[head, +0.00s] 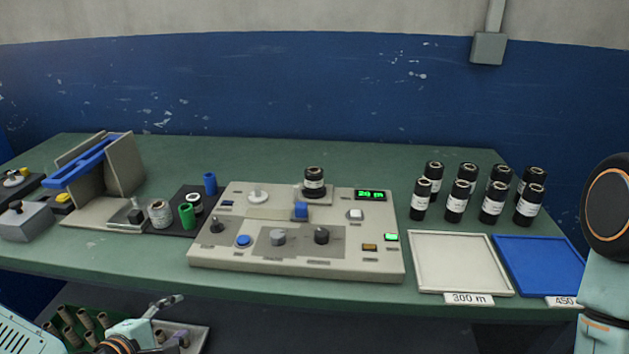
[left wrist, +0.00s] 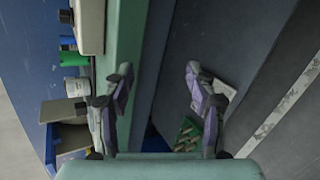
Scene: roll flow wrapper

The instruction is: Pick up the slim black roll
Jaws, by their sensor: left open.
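Several black rolls with white label bands stand upright at the table's right, such as this front one (head: 420,199). Another black roll (head: 314,182) stands on the beige machine. I cannot tell which is the slim one. A dark roll with a white top (head: 195,203) stands on the black mat, partly hidden by a green roll (head: 187,216). My left gripper (head: 180,318) is open and empty, low in front of the table edge and apart from the rolls. In the left wrist view its fingers (left wrist: 158,78) are spread wide with nothing between them. My right gripper is out of view.
The beige machine (head: 215,253) fills the table's middle. A white tray (head: 460,289) and a blue tray (head: 540,262) lie at the right. A beige stand with a blue top (head: 80,163) is at the left. A bin of brown tubes (head: 69,316) sits below the table.

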